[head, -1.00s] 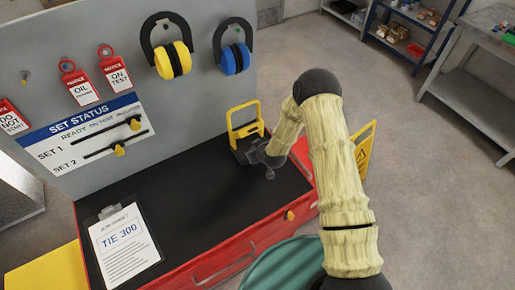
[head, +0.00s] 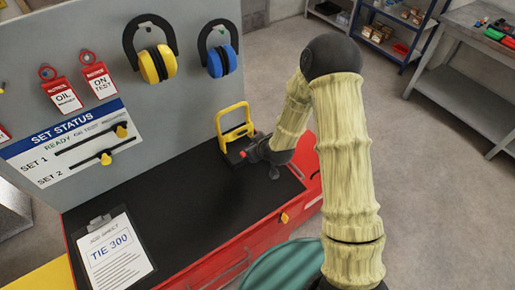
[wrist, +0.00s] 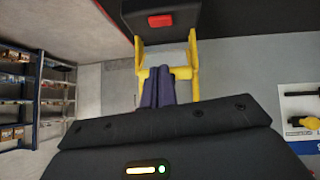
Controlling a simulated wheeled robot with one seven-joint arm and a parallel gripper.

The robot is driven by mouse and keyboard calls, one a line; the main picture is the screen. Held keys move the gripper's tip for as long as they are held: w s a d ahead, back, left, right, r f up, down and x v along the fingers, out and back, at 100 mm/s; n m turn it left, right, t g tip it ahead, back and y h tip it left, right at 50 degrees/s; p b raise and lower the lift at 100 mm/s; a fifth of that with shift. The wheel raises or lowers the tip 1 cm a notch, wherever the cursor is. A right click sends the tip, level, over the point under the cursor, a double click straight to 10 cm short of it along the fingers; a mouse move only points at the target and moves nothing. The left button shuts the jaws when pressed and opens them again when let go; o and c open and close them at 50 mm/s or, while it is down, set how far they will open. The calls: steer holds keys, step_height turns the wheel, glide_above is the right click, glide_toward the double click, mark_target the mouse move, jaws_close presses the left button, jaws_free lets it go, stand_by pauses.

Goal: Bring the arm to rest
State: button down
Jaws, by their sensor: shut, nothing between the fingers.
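My arm reaches over the black top of the red bench (head: 180,210), elbow bent high. My gripper (head: 246,156) is at the back right of the bench, close beside a yellow frame on a black base (head: 235,122). In the wrist view my gripper's dark fingers (wrist: 165,84) are together with nothing between them. The yellow frame (wrist: 195,62) shows just beyond the fingertips, with a black block carrying a red button (wrist: 160,20). I cannot tell whether the fingers touch the frame.
A grey board (head: 90,40) stands behind the bench with yellow earmuffs (head: 158,62), blue earmuffs (head: 219,58), red tags and a status panel (head: 75,145). A clipboard (head: 112,250) lies at the front left. Shelves (head: 395,28) and a grey table (head: 470,80) stand right, across open floor.

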steer(key=shift+v, duration=0.85)
steer(key=shift+w+d, duration=0.1)
steer(key=s+d+r+m+g+h+b, duration=0.1)
steer(key=s+d+r+m+g+h, duration=0.1)
steer(key=s+d+r, duration=0.4)
steer(key=s+d+r+m+g+h+b, duration=0.2)
steer(key=s+d+r+m, duration=0.3)
steer(key=s+d, duration=0.5)
steer(key=s+r+g, duration=0.1)
steer(key=s, duration=0.2)
steer(key=shift+s+d+r+m, duration=0.2)
steer(key=shift+r+m, duration=0.1)
steer(key=shift+r, duration=0.1)
